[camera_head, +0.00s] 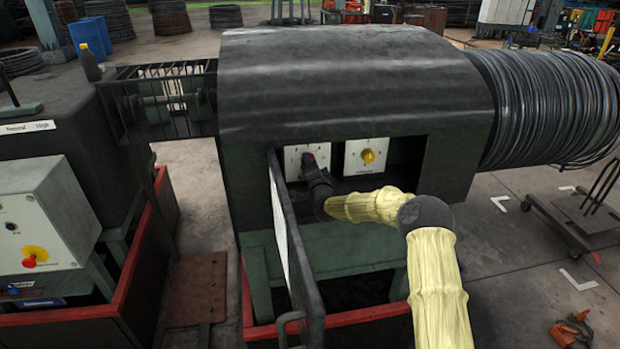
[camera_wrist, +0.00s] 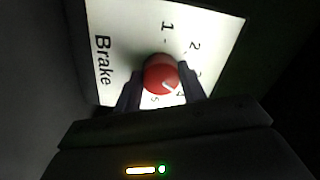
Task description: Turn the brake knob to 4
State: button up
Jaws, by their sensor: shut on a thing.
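The red brake knob (camera_wrist: 160,72) sits on a white panel (camera_wrist: 112,22) marked "Brake", with numbers around the knob. The 1, 2 and 5 read clearly; the 3 and 4 at the right are partly covered by a finger. A pale mark on the knob's face lies on its lower right, on the side of the 4. My gripper (camera_wrist: 161,85) is shut on the knob, one finger on each side. In the head view, the brake panel (camera_head: 292,160) sits in a recess of the dark machine, and my gripper (camera_head: 318,180) hides most of the knob.
A second white panel with a yellow knob (camera_head: 368,156) is just right of the brake panel. An open panel door (camera_head: 287,250) stands close to the left of my arm. A grey box with a red button (camera_head: 30,258) is at the left. A wire coil (camera_head: 555,105) is at the right.

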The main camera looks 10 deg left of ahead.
jog(key=m+b, duration=0.2)
jog(key=b, duration=0.1)
jog(key=shift+d+f, duration=0.1)
jog(key=shift+f, duration=0.05)
dwell(0.4)
jog(key=o, duration=1)
jog(key=shift+c, duration=0.2)
jog(key=shift+s, duration=0.2)
